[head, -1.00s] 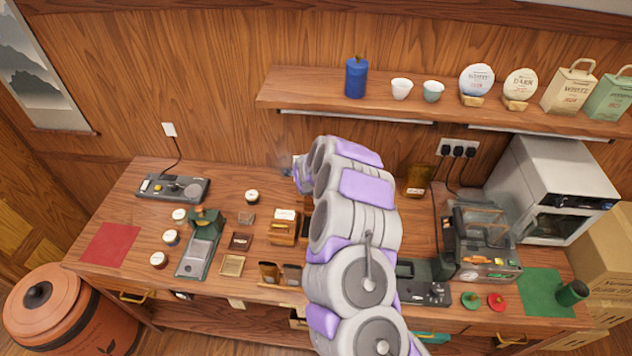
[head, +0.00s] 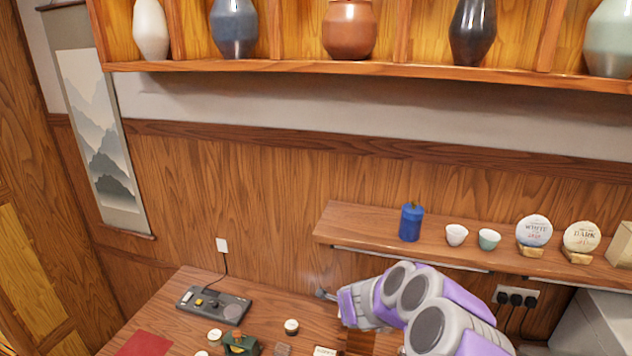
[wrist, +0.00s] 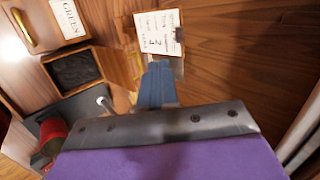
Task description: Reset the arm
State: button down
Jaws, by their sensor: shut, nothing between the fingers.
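My gripper (head: 325,295) shows in the head view as a small grey-blue tip at the left end of my grey and purple arm, over the back of the wooden table (head: 185,335).
A shelf (head: 345,225) above the arm carries a blue canister (head: 411,222), two cups and two round tea cakes. A scale (head: 213,305) stands at the table's back left, near a red mat (head: 145,344). A red cylinder (wrist: 52,132) shows in the wrist view.

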jog(key=s+a+r+n+y+b, duration=0.55)
jog(key=a+r+n, duration=0.3)
jog(key=a, duration=0.45)
jog(key=s+a+r+n+g+y+b, duration=0.1)
jog(key=s+a+n+g+y+b, duration=0.25)
jog(key=s, duration=0.75)
jog(key=s+d+f+n+g+h+b, duration=0.2)
jog(key=s+d, duration=0.4)
jog(key=s, duration=0.6)
jog(key=s+d+f+n+g+h+b, duration=0.2)
jog(key=s+d+f+b, duration=0.3)
jog(key=s, duration=0.7)
jog(key=s+d+f+n+g+h+b, duration=0.2)
jog(key=s+d, duration=0.5)
jog(key=s, duration=0.5)
notch_tip(320, 180, down, 2)
jog(key=n+h+b, duration=0.1)
jog(key=n, duration=0.1)
jog(key=shift+f+n+g+h+b, duration=0.2)
jog(key=shift+n+g+h+b, duration=0.1)
jog(key=shift+g+b, duration=0.1)
jog(key=shift+w, duration=0.1)
